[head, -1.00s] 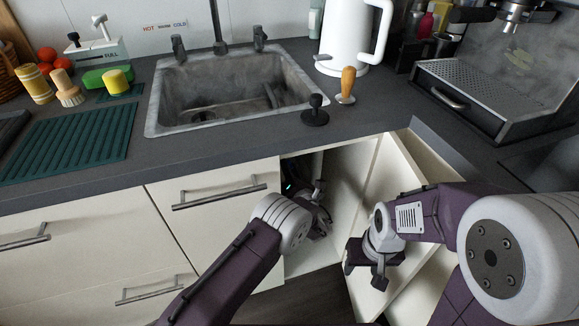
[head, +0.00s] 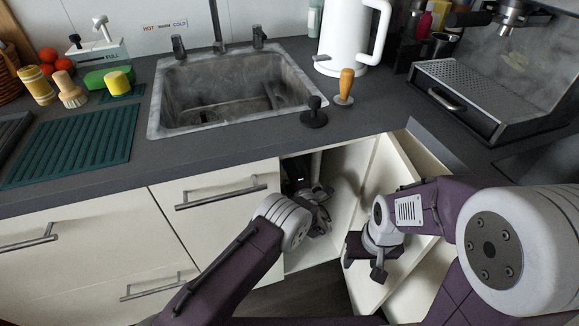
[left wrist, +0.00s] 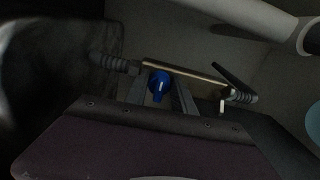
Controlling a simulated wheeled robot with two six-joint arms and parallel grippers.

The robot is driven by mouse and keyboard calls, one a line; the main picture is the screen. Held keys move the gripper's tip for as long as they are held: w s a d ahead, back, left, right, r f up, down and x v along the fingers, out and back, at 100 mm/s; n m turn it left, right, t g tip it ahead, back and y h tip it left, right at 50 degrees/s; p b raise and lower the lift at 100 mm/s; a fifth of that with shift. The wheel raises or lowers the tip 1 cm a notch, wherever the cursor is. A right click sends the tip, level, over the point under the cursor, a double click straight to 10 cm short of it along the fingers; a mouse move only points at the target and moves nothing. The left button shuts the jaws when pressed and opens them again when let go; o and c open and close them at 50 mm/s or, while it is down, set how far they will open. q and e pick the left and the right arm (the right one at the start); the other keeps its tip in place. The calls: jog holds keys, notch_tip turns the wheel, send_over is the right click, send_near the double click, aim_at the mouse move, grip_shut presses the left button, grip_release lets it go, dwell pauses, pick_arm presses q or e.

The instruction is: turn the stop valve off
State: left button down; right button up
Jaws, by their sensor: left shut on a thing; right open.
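The stop valve shows as a blue knob (left wrist: 159,85) on a pipe fitting inside the open under-sink cabinet in the left wrist view. My left gripper (head: 318,198) reaches into the cabinet. In the left wrist view its two fingers (left wrist: 160,98) stand on either side of the blue knob, shut on it. The dark wrist housing covers the lower part of that view. In the head view the knob is hidden. My right gripper (head: 364,263) is open and empty in front of the open cabinet door, pointing down.
The open cabinet door (head: 377,285) stands to the right of the opening. White drawers (head: 228,225) lie left of it. The counter edge (head: 230,155) runs above. In the left wrist view a pale pipe (left wrist: 240,14) crosses the top right.

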pick_arm(q)
jog(key=shift+f+m, duration=0.1)
jog(key=shift+m, duration=0.2)
dwell(0.4)
jog(key=c, duration=1.1)
grip_release()
jog(key=p+v, duration=0.3)
jog(key=v, duration=0.6)
